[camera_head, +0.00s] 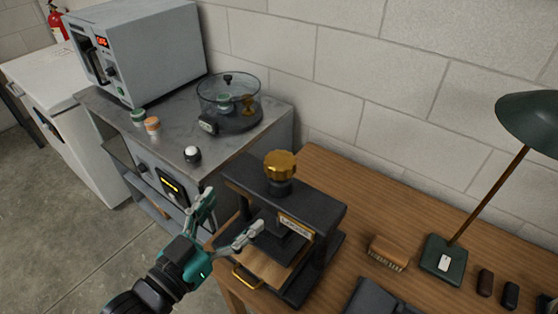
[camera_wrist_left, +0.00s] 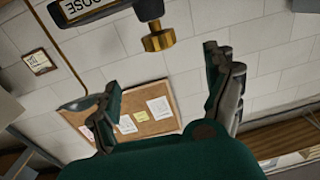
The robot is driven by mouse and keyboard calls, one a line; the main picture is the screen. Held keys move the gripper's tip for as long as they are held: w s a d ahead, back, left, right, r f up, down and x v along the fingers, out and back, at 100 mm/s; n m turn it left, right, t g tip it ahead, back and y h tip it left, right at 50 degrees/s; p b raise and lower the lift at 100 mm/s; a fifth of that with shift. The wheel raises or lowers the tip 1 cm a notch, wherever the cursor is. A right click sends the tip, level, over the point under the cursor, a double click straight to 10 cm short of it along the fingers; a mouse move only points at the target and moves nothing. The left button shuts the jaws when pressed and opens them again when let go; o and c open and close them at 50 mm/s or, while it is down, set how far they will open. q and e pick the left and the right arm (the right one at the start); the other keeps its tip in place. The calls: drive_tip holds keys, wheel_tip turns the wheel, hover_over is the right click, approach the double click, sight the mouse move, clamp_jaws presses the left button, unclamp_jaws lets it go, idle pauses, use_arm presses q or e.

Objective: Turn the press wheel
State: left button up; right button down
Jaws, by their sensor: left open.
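The press (camera_head: 310,215) is a black frame on the wooden table, with a small label on its front and a wooden board with a brass handle at its base. The brass press wheel (camera_head: 280,164) sits on top of it. In the left wrist view the brass wheel (camera_wrist_left: 158,40) shows at the top, beyond the fingers and apart from them. My left gripper (camera_head: 232,217) is open and empty, in front of the press and lower than the wheel. It also shows in the left wrist view (camera_wrist_left: 160,95) with its fingers spread. My right gripper is not in view.
A grey cabinet (camera_head: 180,130) left of the press carries a microwave-like oven (camera_head: 150,50), a glass-domed vessel (camera_head: 228,100) and small jars. A brush (camera_head: 388,253) and a green lamp (camera_head: 443,262) stand right of the press. A block wall is behind.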

use_arm(q)
drive_tip(key=w, duration=0.1)
drive_tip(key=p, duration=0.3)
approach(288, 153)
drive_tip(key=x, duration=0.6)
drive_tip(key=shift+w+f, duration=0.4)
drive_tip(key=shift+w+d, duration=0.25)
drive_tip(key=shift+w, duration=0.2)
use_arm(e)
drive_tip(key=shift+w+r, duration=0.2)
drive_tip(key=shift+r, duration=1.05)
